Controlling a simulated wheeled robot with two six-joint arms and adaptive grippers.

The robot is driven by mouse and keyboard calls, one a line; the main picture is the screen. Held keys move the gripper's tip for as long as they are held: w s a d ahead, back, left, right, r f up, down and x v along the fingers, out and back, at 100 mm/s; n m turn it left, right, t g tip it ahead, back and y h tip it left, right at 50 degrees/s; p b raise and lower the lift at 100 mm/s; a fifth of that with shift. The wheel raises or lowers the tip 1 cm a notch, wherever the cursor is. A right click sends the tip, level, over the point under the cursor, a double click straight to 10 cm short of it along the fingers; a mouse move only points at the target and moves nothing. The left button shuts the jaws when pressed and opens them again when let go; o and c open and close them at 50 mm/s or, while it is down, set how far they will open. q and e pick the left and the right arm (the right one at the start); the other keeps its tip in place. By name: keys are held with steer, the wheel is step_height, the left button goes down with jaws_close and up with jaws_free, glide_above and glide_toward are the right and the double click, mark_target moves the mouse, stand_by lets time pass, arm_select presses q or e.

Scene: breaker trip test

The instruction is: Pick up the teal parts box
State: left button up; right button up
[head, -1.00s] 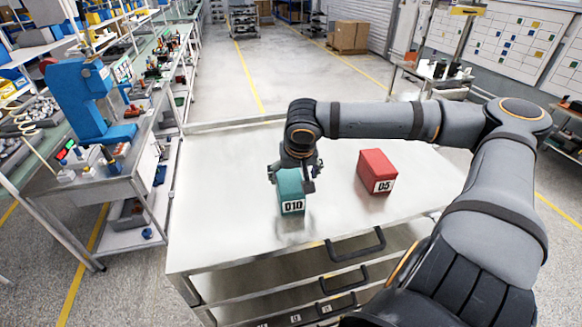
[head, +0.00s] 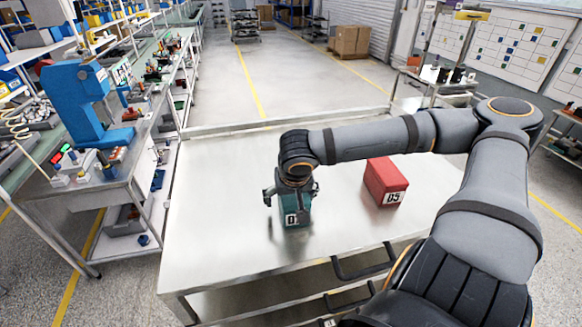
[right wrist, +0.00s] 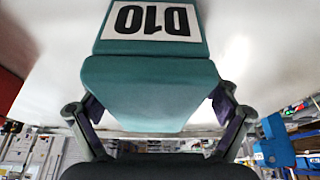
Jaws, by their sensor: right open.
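The teal parts box (head: 297,214) stands on the metal cart top, with a white label on its front partly hidden by my right gripper in the head view. My right gripper (head: 291,197) is directly above and around the box, pointing down. In the right wrist view the teal box (right wrist: 150,85) fills the middle, its label reading D10 upside down. The open fingers (right wrist: 160,118) stand on both sides of the box; whether they touch it I cannot tell. My left gripper is not in view.
A bench with a blue press (head: 82,100) stands at the left.

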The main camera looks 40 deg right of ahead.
steer(key=shift+w+d+f, duration=0.5)
steer(key=shift+d+f, duration=0.05)
steer(key=shift+d, duration=0.05)
steer(key=shift+a, duration=0.1)
steer(key=shift+s+a+r, duration=0.2)
steer(key=shift+s, duration=0.05)
steer(key=shift+c, duration=0.6)
steer(key=shift+w+d+f, duration=0.1)
steer(key=shift+d, duration=0.05)
steer(key=c, duration=1.4)
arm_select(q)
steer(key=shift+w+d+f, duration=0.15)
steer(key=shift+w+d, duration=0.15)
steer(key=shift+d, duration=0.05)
